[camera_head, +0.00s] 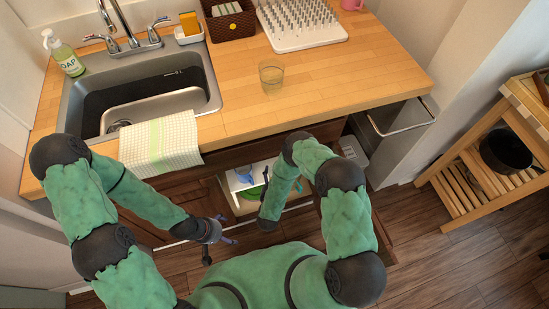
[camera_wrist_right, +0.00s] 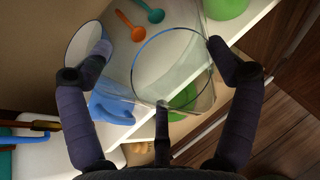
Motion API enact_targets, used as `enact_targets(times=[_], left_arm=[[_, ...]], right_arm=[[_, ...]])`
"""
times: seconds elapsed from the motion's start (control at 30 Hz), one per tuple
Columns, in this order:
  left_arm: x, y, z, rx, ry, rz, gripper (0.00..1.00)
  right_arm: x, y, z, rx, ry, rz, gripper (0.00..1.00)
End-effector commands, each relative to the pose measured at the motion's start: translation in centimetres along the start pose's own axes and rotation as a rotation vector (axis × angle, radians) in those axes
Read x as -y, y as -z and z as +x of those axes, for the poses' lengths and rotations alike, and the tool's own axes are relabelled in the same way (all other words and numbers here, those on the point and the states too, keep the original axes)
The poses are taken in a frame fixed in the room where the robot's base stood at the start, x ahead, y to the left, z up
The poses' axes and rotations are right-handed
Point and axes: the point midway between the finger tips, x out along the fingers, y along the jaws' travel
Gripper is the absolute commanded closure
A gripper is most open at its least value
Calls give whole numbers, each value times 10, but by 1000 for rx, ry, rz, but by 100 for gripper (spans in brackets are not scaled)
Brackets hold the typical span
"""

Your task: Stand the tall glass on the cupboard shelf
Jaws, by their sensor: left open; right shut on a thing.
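My right gripper (camera_wrist_right: 160,60) is shut on a clear tall glass (camera_wrist_right: 172,85), with fingers around its sides in the right wrist view. The glass is over or at the white cupboard shelf (camera_wrist_right: 245,25); I cannot tell whether its base touches it. My left gripper (camera_head: 219,244) is open and empty in front of the cupboard, left of the opening.
On the shelf are a blue mug (camera_wrist_right: 108,108), a green item (camera_wrist_right: 225,8), an orange spoon (camera_wrist_right: 130,25) and a teal spoon (camera_wrist_right: 150,13). Another clear glass (camera_head: 271,77) stands on the wooden counter (camera_head: 330,75). A slatted wooden cart (camera_head: 480,185) stands at right.

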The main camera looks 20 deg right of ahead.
Motion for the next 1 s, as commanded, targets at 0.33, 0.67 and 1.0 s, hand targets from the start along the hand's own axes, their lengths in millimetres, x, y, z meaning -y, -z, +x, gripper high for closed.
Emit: enact_targets(times=[0.33, 0.67, 1.0], left_arm=[[7, 1, 21, -1, 0, 0, 8], [9, 2, 26, -1, 0, 0, 8], [17, 2, 48, -1, 0, 0, 8]], right_arm=[[2, -29, 74, 4, 1, 1, 52], [2, -40, 97, 2, 0, 0, 52], [0, -10, 118, 1, 0, 0, 52]])
